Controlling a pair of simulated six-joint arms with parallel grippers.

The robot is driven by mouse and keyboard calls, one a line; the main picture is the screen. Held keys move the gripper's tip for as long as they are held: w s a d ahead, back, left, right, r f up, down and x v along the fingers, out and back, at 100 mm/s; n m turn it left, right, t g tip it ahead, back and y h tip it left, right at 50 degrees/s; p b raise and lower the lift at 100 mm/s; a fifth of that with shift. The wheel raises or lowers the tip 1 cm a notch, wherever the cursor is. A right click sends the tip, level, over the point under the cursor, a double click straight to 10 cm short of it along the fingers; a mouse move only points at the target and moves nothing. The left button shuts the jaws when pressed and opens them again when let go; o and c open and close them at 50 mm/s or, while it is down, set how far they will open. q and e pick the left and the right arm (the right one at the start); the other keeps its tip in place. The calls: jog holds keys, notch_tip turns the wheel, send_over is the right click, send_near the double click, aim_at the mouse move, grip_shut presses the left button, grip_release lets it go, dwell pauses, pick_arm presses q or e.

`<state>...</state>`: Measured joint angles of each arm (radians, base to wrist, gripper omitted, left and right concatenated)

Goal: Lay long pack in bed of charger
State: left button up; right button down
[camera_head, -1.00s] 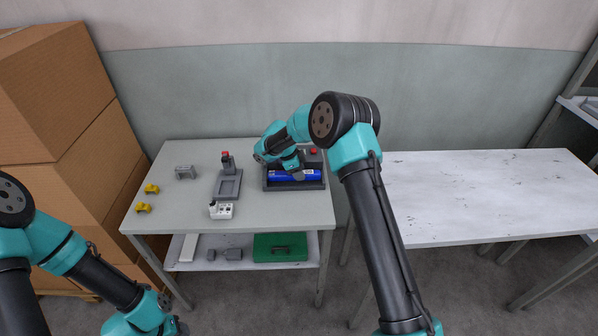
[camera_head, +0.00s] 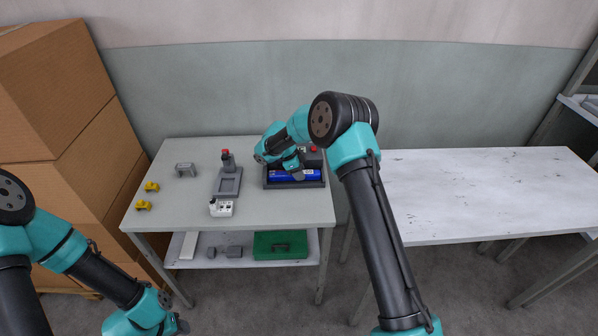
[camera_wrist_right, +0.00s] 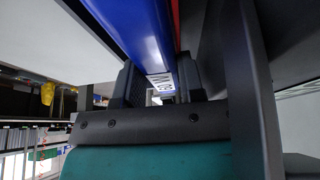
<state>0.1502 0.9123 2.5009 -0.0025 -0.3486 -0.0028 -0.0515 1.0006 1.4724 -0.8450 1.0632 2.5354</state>
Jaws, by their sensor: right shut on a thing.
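The long blue pack (camera_head: 290,175) lies lengthwise within the dark grey bed of the charger (camera_head: 294,186) on the grey table. My right gripper (camera_head: 297,174) reaches over it from above and is shut on the pack. In the right wrist view the blue pack (camera_wrist_right: 130,30) runs between the two dark fingers of the right gripper (camera_wrist_right: 160,85). Whether the pack rests fully on the bed floor cannot be told. My left gripper (camera_head: 180,326) is low at the bottom left, far from the table top, and its jaws are too small to read.
A grey fixture with a red knob (camera_head: 228,180) stands left of the charger. A white block (camera_head: 221,208), a grey bracket (camera_head: 185,170) and yellow pieces (camera_head: 151,187) are on the table. A green case (camera_head: 281,245) sits on the lower shelf. The white table (camera_head: 480,195) is clear.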

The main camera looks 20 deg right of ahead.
jog(key=shift+f, duration=0.1)
dwell(0.3)
jog(key=c, duration=0.6)
grip_release()
jog(key=shift+c, duration=0.2)
jog(key=v, duration=1.7)
jog(key=shift+r, duration=0.25)
